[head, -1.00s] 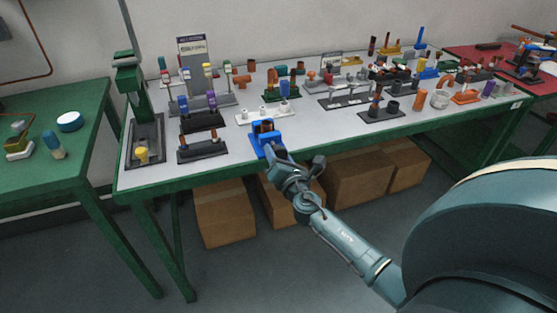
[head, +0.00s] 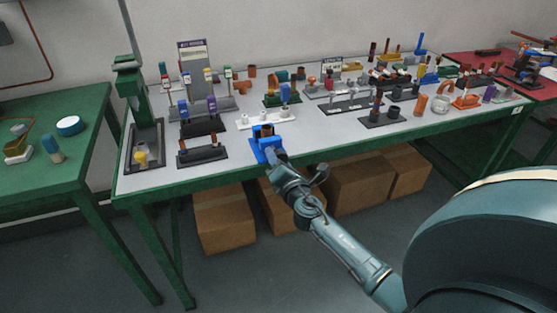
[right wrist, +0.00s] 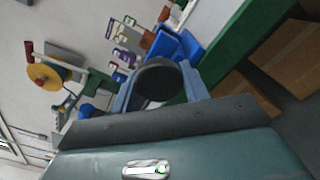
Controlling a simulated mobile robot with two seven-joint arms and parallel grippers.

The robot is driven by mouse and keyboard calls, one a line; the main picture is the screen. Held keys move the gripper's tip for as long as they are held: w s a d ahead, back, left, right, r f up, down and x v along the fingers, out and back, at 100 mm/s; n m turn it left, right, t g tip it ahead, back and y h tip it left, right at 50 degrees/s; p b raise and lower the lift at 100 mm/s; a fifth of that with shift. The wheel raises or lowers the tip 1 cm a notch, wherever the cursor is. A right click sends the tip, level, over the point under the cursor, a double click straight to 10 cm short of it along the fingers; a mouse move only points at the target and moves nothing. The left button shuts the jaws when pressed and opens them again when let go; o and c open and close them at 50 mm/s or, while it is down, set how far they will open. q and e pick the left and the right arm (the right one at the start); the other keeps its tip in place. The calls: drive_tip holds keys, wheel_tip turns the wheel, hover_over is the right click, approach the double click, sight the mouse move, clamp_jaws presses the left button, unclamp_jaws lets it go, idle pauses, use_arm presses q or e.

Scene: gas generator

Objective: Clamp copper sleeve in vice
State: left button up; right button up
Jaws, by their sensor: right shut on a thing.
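The blue vice (head: 258,152) stands at the front edge of the grey-topped workbench. A brown, copper-coloured piece (head: 267,131) shows at its jaws; the picture is too small to tell whether it is clamped. My right gripper (head: 274,156) is at the near side of the vice. In the right wrist view its light blue-grey fingers (right wrist: 158,90) lie on either side of a dark round knob (right wrist: 157,79). The gripper is shut on this knob, which looks like the vice's handle. The blue vice (right wrist: 188,46) shows behind it. My left gripper is not in view.
The workbench (head: 228,174) holds several stands of parts behind and beside the vice. A white rack (head: 247,123) stands close behind it, a dark rack (head: 203,155) to its left. A green press (head: 131,85) is at the left end. Cardboard boxes (head: 222,220) stand below.

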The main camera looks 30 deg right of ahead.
idle(0.5)
drive_tip(key=o, duration=1)
drive_tip(key=shift+c, duration=0.2)
drive_tip(key=b+v, duration=0.1)
drive_tip(key=v, duration=1.2)
drive_tip(key=shift+s, duration=0.1)
